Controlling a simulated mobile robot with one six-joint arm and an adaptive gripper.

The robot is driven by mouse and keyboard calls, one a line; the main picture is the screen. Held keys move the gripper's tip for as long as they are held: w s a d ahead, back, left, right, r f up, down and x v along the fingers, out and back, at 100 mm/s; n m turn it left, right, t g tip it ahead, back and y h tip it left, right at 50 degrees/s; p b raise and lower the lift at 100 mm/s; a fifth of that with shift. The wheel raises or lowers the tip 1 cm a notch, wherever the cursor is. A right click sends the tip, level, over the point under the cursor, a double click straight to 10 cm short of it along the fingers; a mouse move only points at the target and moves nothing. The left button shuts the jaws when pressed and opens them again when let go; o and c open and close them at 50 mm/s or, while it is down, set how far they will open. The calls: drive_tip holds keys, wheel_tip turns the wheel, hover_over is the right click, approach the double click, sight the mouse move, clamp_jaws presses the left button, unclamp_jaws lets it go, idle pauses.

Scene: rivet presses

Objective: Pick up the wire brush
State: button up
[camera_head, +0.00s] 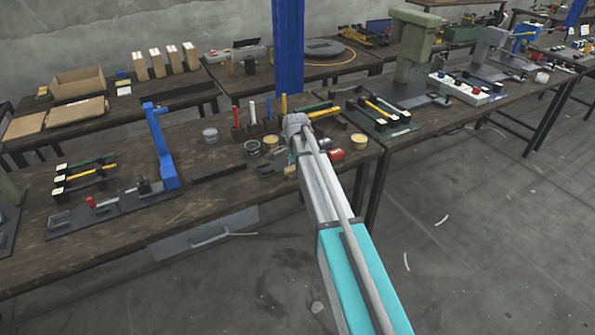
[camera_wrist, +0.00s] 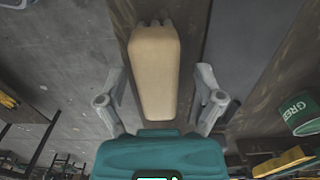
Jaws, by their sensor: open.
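A tan wooden block-like piece, which looks like the wire brush (camera_wrist: 155,75), fills the middle of the wrist view. No bristles can be made out. In the head view a small tan piece, likely the same brush (camera_head: 290,171), shows at the front edge of the workbench (camera_head: 110,218). My gripper (camera_wrist: 161,88) is open, with one finger on each side of the tan piece and a visible gap to both. In the head view my gripper is small and partly hidden by my arm, just above the bench's front edge.
A red can (camera_head: 336,154) and a yellow-topped can (camera_head: 359,141) stand right of my gripper. A blue press (camera_head: 160,145) is farther left. The floor in front is clear.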

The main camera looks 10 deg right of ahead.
clamp_jaws()
idle(0.3)
drive_tip(key=shift+r, duration=0.15)
wheel_tip(320, 180, up, 3)
drive_tip(key=p, duration=0.3)
drive_tip(key=s+d+r+p, duration=0.1)
drive_tip(key=s+r+p, duration=0.9)
drive_tip(key=s, duration=0.4)
drive_tip(key=shift+d, duration=0.2)
drive_tip(key=shift+r, duration=0.1)
